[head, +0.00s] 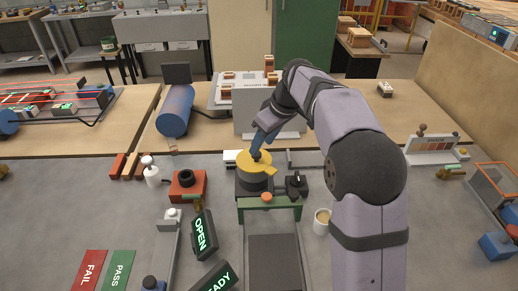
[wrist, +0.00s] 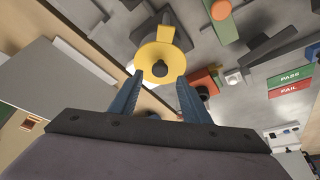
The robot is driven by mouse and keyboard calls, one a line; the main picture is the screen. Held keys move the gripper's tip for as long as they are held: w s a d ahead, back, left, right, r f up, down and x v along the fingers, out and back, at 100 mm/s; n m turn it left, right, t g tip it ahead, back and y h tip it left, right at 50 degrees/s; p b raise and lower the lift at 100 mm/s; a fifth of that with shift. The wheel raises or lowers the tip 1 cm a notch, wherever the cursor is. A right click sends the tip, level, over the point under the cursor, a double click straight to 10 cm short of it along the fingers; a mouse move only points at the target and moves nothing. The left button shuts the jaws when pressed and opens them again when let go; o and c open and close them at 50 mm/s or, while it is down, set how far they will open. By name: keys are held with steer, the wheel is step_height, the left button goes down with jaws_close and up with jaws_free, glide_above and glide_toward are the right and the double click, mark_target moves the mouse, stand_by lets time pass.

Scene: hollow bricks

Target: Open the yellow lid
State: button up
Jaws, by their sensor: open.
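The yellow lid (head: 258,165) is a round disc with a dark knob on top.
A green frame (head: 269,203) with an orange knob stands just in front of the lidded body. A red block with a black ring (head: 187,184) and a white bottle (head: 151,171) are to the left. A cup (head: 322,221) stands right. OPEN (head: 201,234) and READY signs are front left.

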mark_target(259, 155)
steer(key=shift+p+x, duration=0.45)
steer(key=shift+x, duration=1.75)
steer(key=shift+c, duration=0.6)
jaws_close()
